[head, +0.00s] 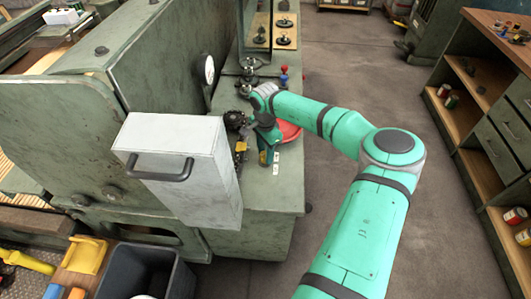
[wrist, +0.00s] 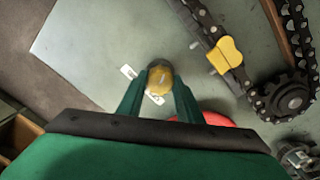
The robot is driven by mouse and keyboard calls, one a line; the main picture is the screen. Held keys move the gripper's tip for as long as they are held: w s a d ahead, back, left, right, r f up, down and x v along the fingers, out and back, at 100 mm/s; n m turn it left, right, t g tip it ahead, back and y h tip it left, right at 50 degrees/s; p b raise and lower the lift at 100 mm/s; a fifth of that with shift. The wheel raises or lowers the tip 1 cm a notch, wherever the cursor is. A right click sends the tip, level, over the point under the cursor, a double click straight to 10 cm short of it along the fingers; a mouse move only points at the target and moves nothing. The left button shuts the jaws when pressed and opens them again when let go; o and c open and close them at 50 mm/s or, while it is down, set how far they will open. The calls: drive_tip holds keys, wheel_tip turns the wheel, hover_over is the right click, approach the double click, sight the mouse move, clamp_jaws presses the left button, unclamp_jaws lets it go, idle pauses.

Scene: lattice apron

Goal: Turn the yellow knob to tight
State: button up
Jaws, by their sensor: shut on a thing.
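The yellow knob (wrist: 160,76) sits on the grey-green bench top between my two green fingertips in the wrist view. My gripper (wrist: 159,90) is shut on it from both sides. Two small white labels with dark marks lie beside the knob, one to its left (wrist: 128,72) and one just below it (wrist: 155,98); their wording is too small to read. In the head view my gripper (head: 264,157) points down at the bench end, and I cannot make out the knob there.
A chain with a yellow piece (wrist: 229,52) and a dark sprocket (wrist: 292,97) lie right of the knob in the wrist view. A red round thing (head: 289,131) is close behind my gripper. A white box with a handle (head: 205,150) stands left. The aisle floor is clear.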

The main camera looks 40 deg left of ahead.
sight(264, 154)
drive_tip(key=n, duration=0.6)
drive_tip(key=shift+a+r, duration=0.1)
drive_tip(key=shift+a, duration=0.05)
drive_tip(key=n, duration=0.6)
drive_tip(key=shift+n, duration=0.3)
drive_tip(key=o, duration=1)
drive_tip(key=shift+o, duration=0.2)
wheel_tip(264, 154, up, 11)
drive_tip(key=shift+s+f, duration=0.1)
drive_tip(key=shift+f, duration=0.1)
